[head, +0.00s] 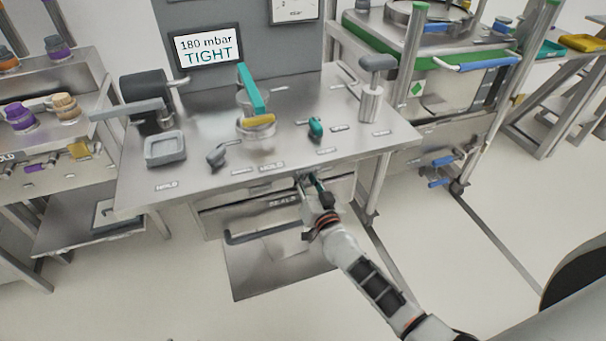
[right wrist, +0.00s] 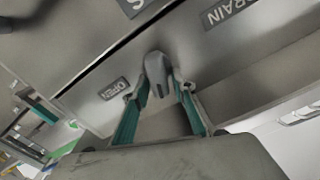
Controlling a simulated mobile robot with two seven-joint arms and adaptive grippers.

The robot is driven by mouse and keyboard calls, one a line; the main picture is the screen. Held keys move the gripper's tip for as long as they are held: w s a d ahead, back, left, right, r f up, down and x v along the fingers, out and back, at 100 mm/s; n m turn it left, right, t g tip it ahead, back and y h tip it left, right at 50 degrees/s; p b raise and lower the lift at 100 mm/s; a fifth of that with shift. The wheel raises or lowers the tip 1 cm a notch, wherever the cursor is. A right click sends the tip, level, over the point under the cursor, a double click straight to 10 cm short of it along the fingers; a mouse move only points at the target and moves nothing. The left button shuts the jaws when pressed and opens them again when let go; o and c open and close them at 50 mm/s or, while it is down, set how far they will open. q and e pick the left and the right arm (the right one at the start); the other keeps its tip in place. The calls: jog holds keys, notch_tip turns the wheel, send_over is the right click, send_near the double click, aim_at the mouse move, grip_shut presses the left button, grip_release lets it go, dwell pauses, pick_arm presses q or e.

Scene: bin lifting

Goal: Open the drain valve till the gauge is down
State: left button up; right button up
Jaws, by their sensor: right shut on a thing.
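The drain valve handle (right wrist: 157,68) is a grey rounded lever under the bench front, beside a DRAIN label (right wrist: 228,12) and an OPEN label (right wrist: 113,88) in the right wrist view. My right gripper (right wrist: 160,90) is shut on this handle, with its teal fingers on both sides. In the head view my right gripper (head: 313,182) is at the bench's front edge, and the handle is hidden there. A dial gauge (head: 293,9) is cut off at the top; its needle cannot be read. A screen (head: 207,47) reads "180 mbar TIGHT". My left gripper is not in view.
The steel bench (head: 340,110) carries a teal-handled clamp (head: 250,88), a grey lever (head: 216,155), a small teal lever (head: 316,127), a grey tray (head: 165,149) and a grey-topped post (head: 374,85). A drawer (head: 270,215) is under it. The floor in front is clear.

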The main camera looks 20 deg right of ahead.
jog(key=m, duration=0.6)
jog(key=shift+d+f, duration=0.35)
jog(key=shift+d, duration=0.05)
jog(key=shift+d+f+m+b, duration=0.1)
jog(key=shift+f+m, duration=0.1)
jog(key=shift+m, duration=1.05)
jog(key=shift+f+m+b, duration=0.1)
jog(key=shift+f+m, duration=0.1)
jog(key=shift+m, duration=1.1)
jog(key=shift+d+f+m+b, duration=0.1)
jog(key=shift+f+m, duration=0.1)
jog(key=shift+m, duration=1.05)
jog(key=o, duration=0.8)
jog(key=shift+o, duration=0.2)
jog(key=s, duration=1.2)
jog(key=shift+d, duration=0.15)
